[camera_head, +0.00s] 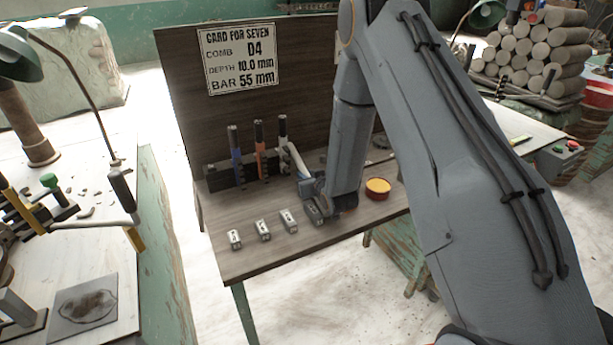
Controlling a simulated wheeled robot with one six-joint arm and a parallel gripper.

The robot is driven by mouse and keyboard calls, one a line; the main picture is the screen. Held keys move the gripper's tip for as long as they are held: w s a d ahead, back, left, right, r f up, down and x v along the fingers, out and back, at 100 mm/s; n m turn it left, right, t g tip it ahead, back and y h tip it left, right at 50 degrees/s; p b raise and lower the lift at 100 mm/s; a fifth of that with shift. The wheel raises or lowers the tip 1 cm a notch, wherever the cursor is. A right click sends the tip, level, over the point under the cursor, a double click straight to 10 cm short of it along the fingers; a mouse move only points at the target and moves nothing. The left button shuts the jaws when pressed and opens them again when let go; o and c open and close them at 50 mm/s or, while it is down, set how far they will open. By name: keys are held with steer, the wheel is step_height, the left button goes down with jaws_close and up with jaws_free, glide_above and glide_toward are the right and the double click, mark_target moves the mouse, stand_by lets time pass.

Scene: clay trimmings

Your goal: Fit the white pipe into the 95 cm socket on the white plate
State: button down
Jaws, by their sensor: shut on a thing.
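I cannot make out a white pipe, a white plate or a 95 cm socket in the head view. My gripper (290,152) is small in the picture and partly hidden by my wrist. It reaches toward a dark rack (222,178) on the wooden bench (245,262), at the rightmost upright tool (283,126), which has a dark top and a pale lower part. The gripper is shut on what appears to be this tool; the contact is not clear. A blue tool (236,153) and an orange tool (259,137) stand upright in the rack to its left.
Several small labelled blocks (263,230) line the bench front. A back panel (180,75) carries a card (238,60) reading D4, 10.0 mm, 55 mm. Another bench (120,220) stands left.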

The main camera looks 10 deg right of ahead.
steer(key=shift+f, duration=0.1)
steer(key=c, duration=2)
jaws_free()
steer(key=o, duration=0.4)
